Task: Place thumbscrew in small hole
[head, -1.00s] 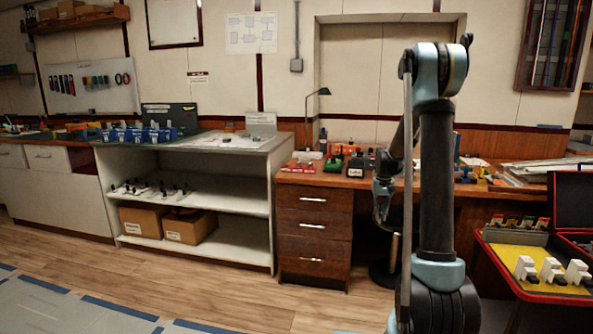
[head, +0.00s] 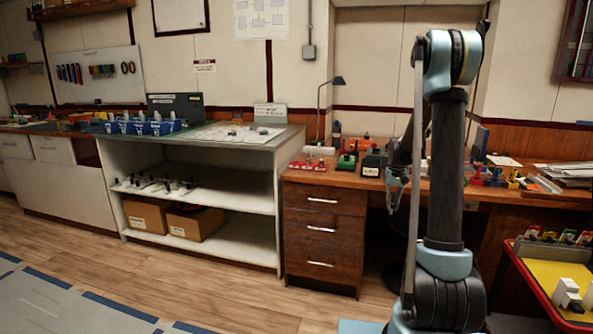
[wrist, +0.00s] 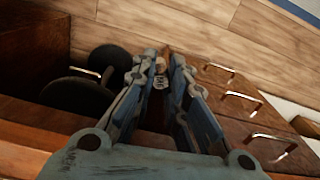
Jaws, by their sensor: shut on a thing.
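My gripper (wrist: 161,82) is shut on a small greyish piece (wrist: 160,67), likely the thumbscrew, at its fingertips in the wrist view. The piece is mostly hidden between the fingers. In the head view my gripper (head: 397,190) hangs in front of the wooden desk (head: 345,180), near its front edge, and the held piece is too small to make out. I cannot make out a small hole in either view.
On the desk stand a red block (head: 307,166), a green block (head: 346,163) and a dark box (head: 374,165). Desk drawers (head: 320,233) are below. A white shelf unit (head: 190,213) stands left. A red-rimmed tray (head: 540,308) is at lower right. Floor at left is clear.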

